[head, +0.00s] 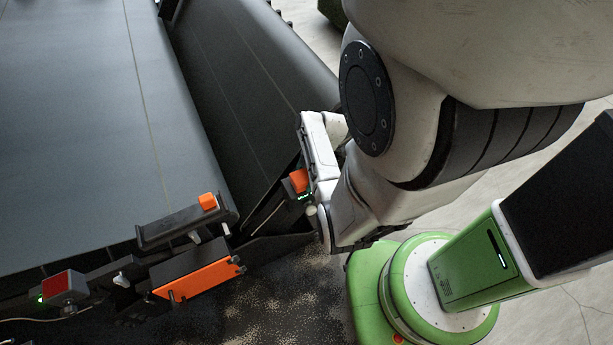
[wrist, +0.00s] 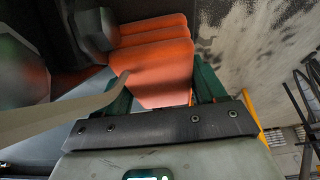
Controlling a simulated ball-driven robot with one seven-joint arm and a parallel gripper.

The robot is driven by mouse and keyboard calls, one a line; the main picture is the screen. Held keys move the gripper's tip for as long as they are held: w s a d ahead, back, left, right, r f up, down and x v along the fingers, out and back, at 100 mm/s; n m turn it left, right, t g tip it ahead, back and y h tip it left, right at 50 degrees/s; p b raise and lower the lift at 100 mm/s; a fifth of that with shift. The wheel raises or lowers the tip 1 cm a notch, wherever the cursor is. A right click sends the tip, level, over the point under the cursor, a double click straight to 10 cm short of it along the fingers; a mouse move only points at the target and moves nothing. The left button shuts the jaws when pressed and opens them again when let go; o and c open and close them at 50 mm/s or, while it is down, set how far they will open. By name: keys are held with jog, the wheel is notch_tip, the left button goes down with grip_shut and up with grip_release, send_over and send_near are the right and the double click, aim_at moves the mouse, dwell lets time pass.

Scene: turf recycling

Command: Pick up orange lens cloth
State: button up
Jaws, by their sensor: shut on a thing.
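In the wrist view, my gripper (wrist: 162,88) has its two green fingers on either side of an orange cloth (wrist: 155,62). The cloth looks folded or layered, and its near end lies between the fingers, which are shut on it. In the head view, my white arm hides the fingertips, and the cloth cannot be made out there for sure.
A dark conveyor belt (head: 75,120) fills the left, with an orange block (head: 208,201) and an orange panel (head: 197,279) at its end. A small orange piece (head: 299,180) shows beside my arm. A beige strip (wrist: 60,118) crosses the wrist view's left. Speckled floor lies below.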

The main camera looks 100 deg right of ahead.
aim_at(303, 175)
jog(key=shift+r, duration=0.45)
notch_tip(303, 175, up, 2)
jog(key=shift+r, duration=0.25)
jog(key=s+a+r, duration=0.9)
jog(key=s+r, duration=0.1)
jog(key=shift+a+p, duration=0.35)
